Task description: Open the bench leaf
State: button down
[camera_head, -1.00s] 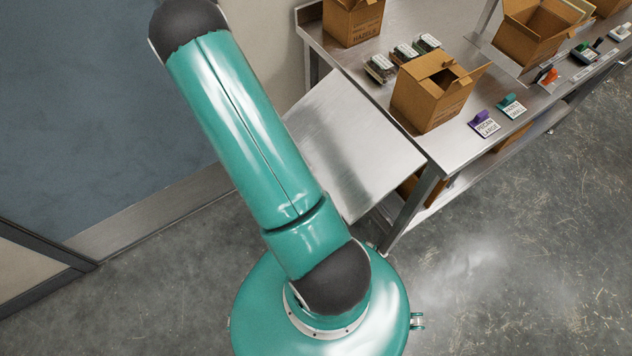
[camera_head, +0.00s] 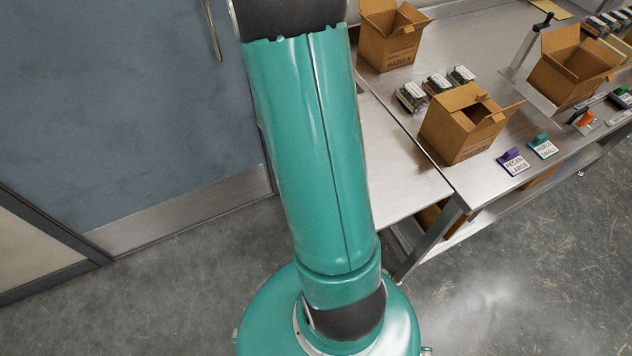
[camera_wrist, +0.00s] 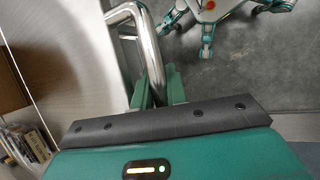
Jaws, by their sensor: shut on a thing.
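The bench leaf (camera_head: 398,165) is a bare brushed-metal panel at the left end of the steel bench (camera_head: 490,185). In the head view it looks about level with the bench top. My arm hides its left part. The leaf (camera_wrist: 70,60) also fills the left of the wrist view, with a bent chrome handle (camera_wrist: 150,42) along its edge. My gripper (camera_wrist: 158,88) is shut on this handle, with one green finger on each side of the bar. My gripper is not visible in the head view.
An open carton (camera_head: 462,130) and several small packs (camera_head: 438,83) stand on the bench near the leaf. Label cards (camera_head: 514,163) lie along its front edge. A blue-grey door (camera_head: 120,110) is at the left. The floor in front is clear.

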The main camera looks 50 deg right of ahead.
jog(key=shift+w+a+r, duration=0.15)
jog(key=shift+w+a, duration=0.05)
jog(key=c, duration=1.7)
grip_release()
jog(key=shift+s, duration=0.1)
jog(key=v, duration=1.3)
jog(key=shift+w+r, duration=0.25)
jog(key=shift+r, duration=0.05)
jog(key=s+a+r+n+t, duration=0.2)
jog(key=a+r+t, duration=0.3)
jog(key=a+r, duration=0.3)
jog(key=s+a+r+n+t+y, duration=0.1)
jog(key=a+r+t, duration=0.5)
jog(key=a, duration=0.6)
jog(key=shift+s+a+r+n, duration=0.25)
jog(key=shift+s+r+n, duration=0.6)
jog(key=shift+n, duration=0.35)
